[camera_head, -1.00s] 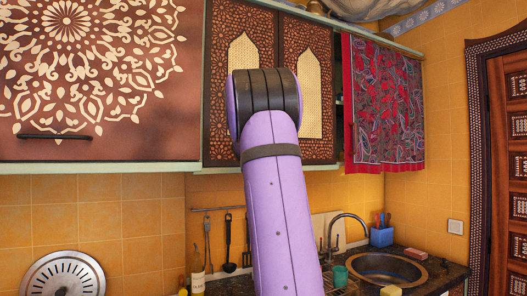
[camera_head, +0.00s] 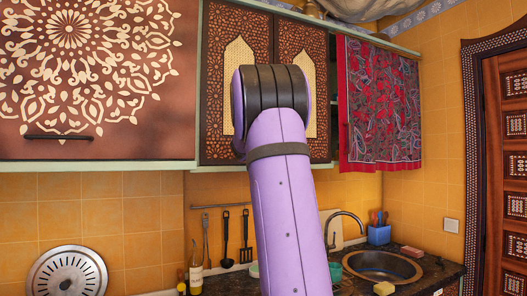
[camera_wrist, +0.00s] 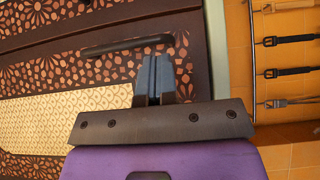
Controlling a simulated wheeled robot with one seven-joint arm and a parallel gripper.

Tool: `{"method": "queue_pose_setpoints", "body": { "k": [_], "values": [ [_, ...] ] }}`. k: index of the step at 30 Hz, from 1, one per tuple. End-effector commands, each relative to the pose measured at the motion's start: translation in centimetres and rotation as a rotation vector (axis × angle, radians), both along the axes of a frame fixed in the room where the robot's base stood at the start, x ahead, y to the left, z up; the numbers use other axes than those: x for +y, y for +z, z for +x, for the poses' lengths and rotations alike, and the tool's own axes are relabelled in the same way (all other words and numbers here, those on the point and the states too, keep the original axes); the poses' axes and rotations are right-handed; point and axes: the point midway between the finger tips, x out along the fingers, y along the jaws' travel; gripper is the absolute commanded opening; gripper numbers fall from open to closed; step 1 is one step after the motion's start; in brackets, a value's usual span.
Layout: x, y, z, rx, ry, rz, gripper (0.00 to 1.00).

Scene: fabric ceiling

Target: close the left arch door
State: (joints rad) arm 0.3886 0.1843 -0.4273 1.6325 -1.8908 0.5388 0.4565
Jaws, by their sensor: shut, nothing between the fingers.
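The left arch door (camera_head: 213,100) is a brown fretwork cabinet door with a pale arch panel, partly hidden by my arm in the head view. It looks nearly in line with the right arch door (camera_head: 318,70); any small gap is hard to judge. In the wrist view the left arch door (camera_wrist: 60,118) appears turned sideways, with a dark bar handle (camera_wrist: 125,44) near its edge. My gripper (camera_wrist: 154,62) is shut and empty, its fingertips in front of the door close to the handle's lower end. I cannot tell whether they touch. The head view hides my gripper behind my arm.
A red patterned cloth (camera_head: 380,100) hangs right of the arch doors. A large floral cabinet door (camera_head: 90,75) is at the left. Below are hanging utensils (camera_head: 226,238), a bottle (camera_head: 196,272) and a sink (camera_head: 382,265).

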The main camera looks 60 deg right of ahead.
Motion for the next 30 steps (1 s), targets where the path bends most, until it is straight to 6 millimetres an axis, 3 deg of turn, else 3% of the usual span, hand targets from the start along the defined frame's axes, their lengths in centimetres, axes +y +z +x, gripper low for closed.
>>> {"method": "queue_pose_setpoints", "body": {
  "k": [18, 30],
  "values": [
    [4.1, -0.1, -6.6, 0.000, 0.002, 0.002, 0.00],
    [4.7, -0.2, -7.7, 0.000, 0.001, 0.002, 0.00]
  ]
}}
